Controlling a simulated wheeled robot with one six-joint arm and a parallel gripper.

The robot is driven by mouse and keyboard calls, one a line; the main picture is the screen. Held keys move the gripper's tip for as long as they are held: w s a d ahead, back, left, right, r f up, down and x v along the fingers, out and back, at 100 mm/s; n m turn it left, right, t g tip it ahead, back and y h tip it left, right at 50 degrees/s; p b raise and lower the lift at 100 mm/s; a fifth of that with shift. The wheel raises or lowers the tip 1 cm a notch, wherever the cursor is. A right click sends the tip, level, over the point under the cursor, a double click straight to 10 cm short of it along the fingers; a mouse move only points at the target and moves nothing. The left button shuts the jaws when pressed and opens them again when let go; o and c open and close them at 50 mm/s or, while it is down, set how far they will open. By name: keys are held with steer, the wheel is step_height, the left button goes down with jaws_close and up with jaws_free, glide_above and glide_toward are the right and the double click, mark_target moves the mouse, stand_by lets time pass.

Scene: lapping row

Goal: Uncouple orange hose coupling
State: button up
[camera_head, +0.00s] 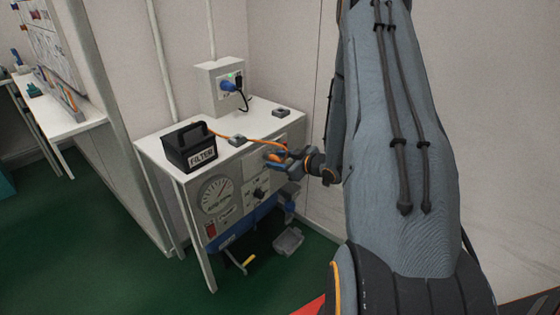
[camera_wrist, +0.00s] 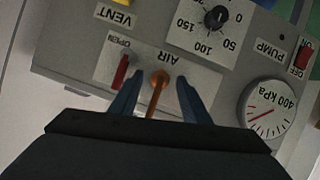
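The orange hose coupling (camera_wrist: 158,82) shows in the wrist view at the AIR port of a grey panel, which appears upside down. My gripper (camera_wrist: 160,78) has its two blue fingers apart, one on each side of the coupling, with visible gaps. In the head view my gripper (camera_head: 277,160) is at the right part of the bench unit's front. The orange hose (camera_head: 265,143) runs across the bench top to the panel there. The coupling itself is largely hidden by my gripper in that view.
The panel has a red lever (camera_wrist: 120,72) beside the coupling, a black knob (camera_wrist: 215,17), a pressure gauge (camera_wrist: 267,108) and a red pump switch (camera_wrist: 303,56). A black FILTER box (camera_head: 188,150) and a small grey block (camera_head: 237,140) sit on the bench top (camera_head: 160,141).

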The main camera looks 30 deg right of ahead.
jaws_close()
steer(key=shift+s+d+p, duration=0.25)
steer(key=shift+s+p, duration=0.05)
steer(key=shift+s, duration=0.4)
steer(key=shift+s+d+p, duration=0.25)
steer(key=shift+s+p, duration=0.05)
steer(key=shift+s, duration=0.35)
stand_by(0.3)
steer(key=shift+s+d+p, duration=0.35)
steer(key=shift+s+p, duration=0.1)
steer(key=shift+s, duration=0.5)
steer(key=shift+s+d+p, duration=0.3)
steer(key=shift+s+p, duration=0.15)
steer(key=shift+s, duration=0.45)
